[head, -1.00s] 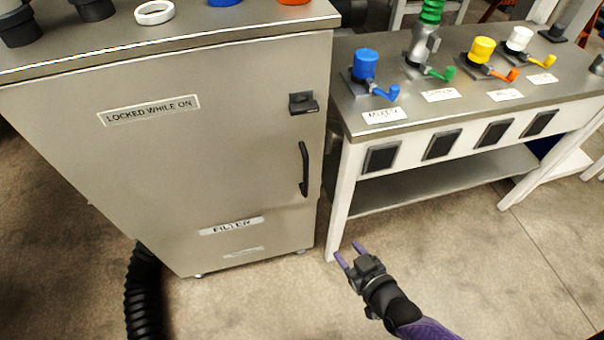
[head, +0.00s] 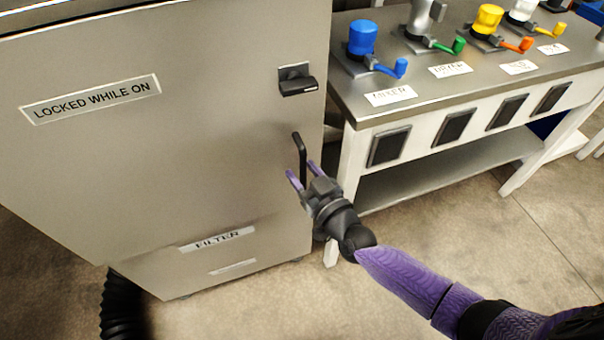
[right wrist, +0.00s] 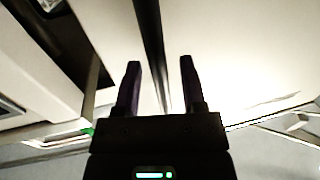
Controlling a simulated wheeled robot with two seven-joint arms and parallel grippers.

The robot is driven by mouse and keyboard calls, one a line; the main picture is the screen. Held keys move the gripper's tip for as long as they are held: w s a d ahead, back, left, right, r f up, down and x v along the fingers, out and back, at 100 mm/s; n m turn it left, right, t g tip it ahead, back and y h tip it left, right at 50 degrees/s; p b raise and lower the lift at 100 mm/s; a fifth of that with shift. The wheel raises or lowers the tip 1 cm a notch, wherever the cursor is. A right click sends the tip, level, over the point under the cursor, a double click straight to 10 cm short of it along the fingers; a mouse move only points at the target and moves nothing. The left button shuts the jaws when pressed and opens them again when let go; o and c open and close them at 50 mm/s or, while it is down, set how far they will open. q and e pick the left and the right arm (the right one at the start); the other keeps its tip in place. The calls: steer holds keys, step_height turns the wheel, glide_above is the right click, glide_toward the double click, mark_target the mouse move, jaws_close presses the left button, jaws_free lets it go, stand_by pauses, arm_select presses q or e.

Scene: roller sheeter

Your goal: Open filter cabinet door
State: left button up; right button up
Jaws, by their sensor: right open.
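The filter cabinet is a grey metal box with a closed door (head: 170,140), labelled "LOCKED WHILE ON" and "FILTER". A black vertical handle (head: 301,158) is at the door's right side, below a black latch knob (head: 297,80). My right gripper (head: 303,174) is open, its two purple fingers at the lower part of the handle, one on each side in the head view. In the right wrist view a dark vertical bar, likely the handle (right wrist: 150,45), runs between the open fingers (right wrist: 160,85). I cannot tell whether they touch it. My left gripper is not in view.
A workbench (head: 353,150) with blue, green, orange and yellow valve levers stands close to the right of the cabinet. A black corrugated hose (head: 120,305) lies at the cabinet's lower left.

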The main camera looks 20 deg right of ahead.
steer(key=shift+w, duration=0.2)
jaws_close()
stand_by(1.1)
